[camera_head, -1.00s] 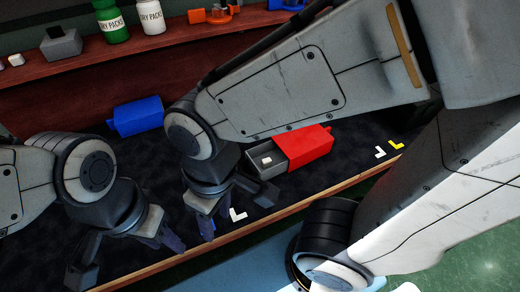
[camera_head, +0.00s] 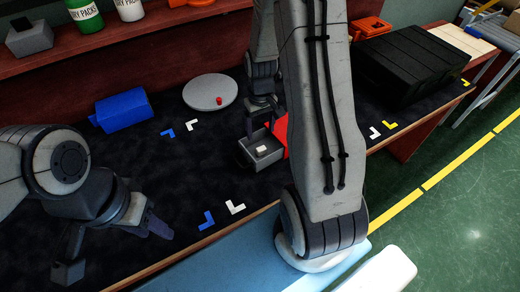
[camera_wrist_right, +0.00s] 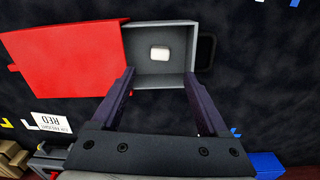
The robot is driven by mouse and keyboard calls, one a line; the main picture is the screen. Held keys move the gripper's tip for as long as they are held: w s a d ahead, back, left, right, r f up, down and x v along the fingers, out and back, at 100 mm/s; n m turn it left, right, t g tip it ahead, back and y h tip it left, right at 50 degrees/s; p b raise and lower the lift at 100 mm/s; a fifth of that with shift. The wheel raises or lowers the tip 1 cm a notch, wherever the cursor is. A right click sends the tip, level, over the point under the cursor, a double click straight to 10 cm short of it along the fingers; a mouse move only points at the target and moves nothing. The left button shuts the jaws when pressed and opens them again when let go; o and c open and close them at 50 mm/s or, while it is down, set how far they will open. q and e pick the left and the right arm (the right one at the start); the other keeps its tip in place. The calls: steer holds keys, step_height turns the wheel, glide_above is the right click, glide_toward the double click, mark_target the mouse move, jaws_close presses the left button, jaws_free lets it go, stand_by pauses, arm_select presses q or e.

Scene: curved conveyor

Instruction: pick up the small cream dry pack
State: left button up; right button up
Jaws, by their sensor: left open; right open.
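The small cream dry pack (camera_head: 261,150) lies in the open grey drawer (camera_head: 246,160) of the red box (camera_head: 281,128). In the right wrist view the pack (camera_wrist_right: 160,53) sits inside the grey drawer (camera_wrist_right: 145,80), with the red box (camera_wrist_right: 70,60) to its left. My right gripper (camera_head: 263,113) is open and empty at the drawer's far side. In the wrist view its fingertips (camera_wrist_right: 160,76) are apart, one near each front corner of the drawer; contact cannot be told. My left gripper (camera_head: 112,245) is open and empty over the table's front left. My right arm partly hides the red box.
A blue box (camera_head: 123,110) and a round grey plate (camera_head: 208,92) with a small red piece (camera_head: 219,101) stand behind. A black case (camera_head: 415,65) is at the right. A shelf holds bottles (camera_head: 85,14).

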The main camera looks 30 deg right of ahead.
glide_above(261, 148)
step_height(261, 148, down, 4)
steer(key=shift+a+f, duration=0.1)
step_height(261, 148, down, 5)
steer(key=shift+s+r, duration=0.1)
jaws_close()
